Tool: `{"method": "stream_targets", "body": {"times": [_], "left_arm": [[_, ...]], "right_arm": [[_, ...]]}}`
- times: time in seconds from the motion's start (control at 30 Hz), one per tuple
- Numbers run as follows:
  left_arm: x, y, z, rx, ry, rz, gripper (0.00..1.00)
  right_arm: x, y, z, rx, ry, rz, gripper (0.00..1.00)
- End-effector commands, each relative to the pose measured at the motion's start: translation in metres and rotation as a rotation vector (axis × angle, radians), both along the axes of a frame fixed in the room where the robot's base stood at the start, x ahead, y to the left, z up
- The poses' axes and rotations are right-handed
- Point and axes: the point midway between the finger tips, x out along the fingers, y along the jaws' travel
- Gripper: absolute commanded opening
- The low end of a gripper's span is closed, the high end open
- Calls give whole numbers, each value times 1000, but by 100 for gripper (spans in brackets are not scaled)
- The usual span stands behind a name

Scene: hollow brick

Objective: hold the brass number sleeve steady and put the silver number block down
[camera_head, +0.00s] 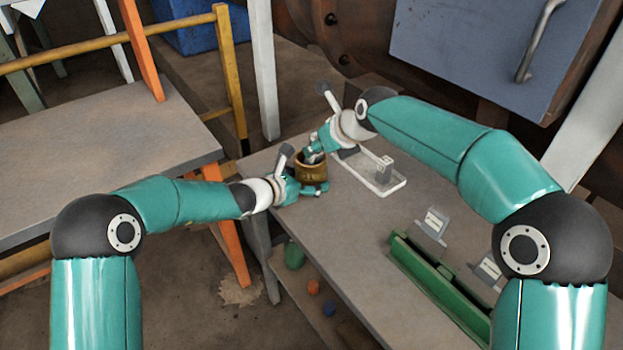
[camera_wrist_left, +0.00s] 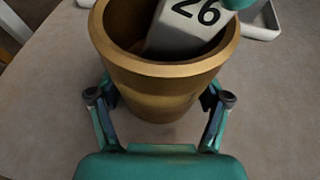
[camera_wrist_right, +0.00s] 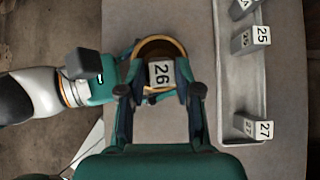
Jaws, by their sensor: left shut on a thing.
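The brass sleeve (camera_head: 311,172) stands upright on the table, open end up; it also shows in the left wrist view (camera_wrist_left: 158,85) and the right wrist view (camera_wrist_right: 141,54). My left gripper (camera_head: 300,187) is shut around its lower part, one finger on each side (camera_wrist_left: 158,105). The silver block (camera_wrist_right: 162,74), marked 26, leans inside the sleeve's mouth, its numbered end showing; it also shows in the left wrist view (camera_wrist_left: 190,24). My right gripper (camera_head: 311,153) is over the mouth, its fingers (camera_wrist_right: 161,80) spread on either side of the block. The block's lower end is hidden.
A pale tray (camera_head: 399,184) beside the sleeve holds silver blocks, including 25 (camera_wrist_right: 250,39) and 27 (camera_wrist_right: 258,128). A green trough (camera_head: 437,285) and small grey stands (camera_head: 432,224) are nearer me. The table between the sleeve and the trough is clear.

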Motion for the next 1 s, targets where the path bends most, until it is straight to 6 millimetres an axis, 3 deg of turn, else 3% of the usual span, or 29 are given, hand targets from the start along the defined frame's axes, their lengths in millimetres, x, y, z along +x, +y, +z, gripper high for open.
{"method": "stream_targets", "body": {"times": [0.03, 0.1, 0.57, 1.0], "left_arm": [[0, 0, -1, 2, 1, 1, 20], [0, 0, -1, 2, 1, 1, 20], [0, 1, -1, 2, 1, 1, 20], [0, 0, -1, 2, 2, 0, 20]], "right_arm": [[0, 0, 1, 1, -1, 0, 47], [0, 0, 1, 1, -1, 0, 58], [-5, -4, 8, 1, -1, 0, 58], [-48, -37, 68, 1, -3, -1, 58]]}}
